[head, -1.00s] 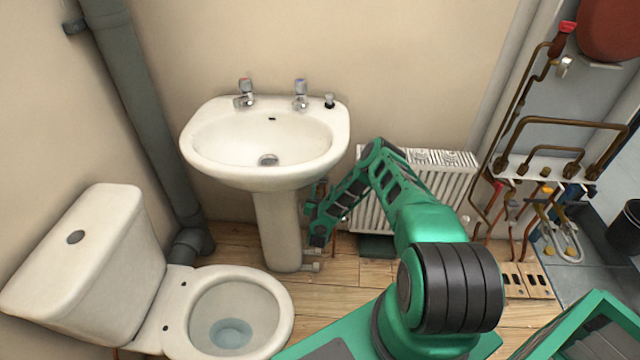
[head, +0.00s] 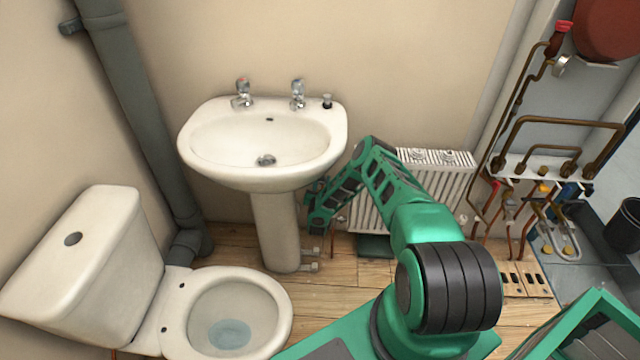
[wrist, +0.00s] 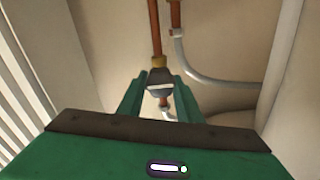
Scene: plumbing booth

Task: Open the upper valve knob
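In the wrist view, a grey and white valve fitting (wrist: 160,82) with a brass collar sits on a vertical copper pipe (wrist: 155,35). I cannot tell for sure whether it is the upper valve knob. The two green fingers of my gripper (wrist: 159,92) stand either side of it, with a narrow gap on both sides, so my gripper looks open. In the head view, my gripper (head: 319,222) is low, just right of the sink pedestal (head: 275,230), and partly blurred into my forearm. The valve there is mostly hidden by my arm.
The white sink (head: 265,140) overhangs beside my forearm. A white radiator (head: 440,190) stands close on the right. Pipe stubs (head: 310,260) show low by the pedestal. The toilet (head: 225,310) is at front left. A second copper pipe (wrist: 175,15) joins a grey hose (wrist: 195,75).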

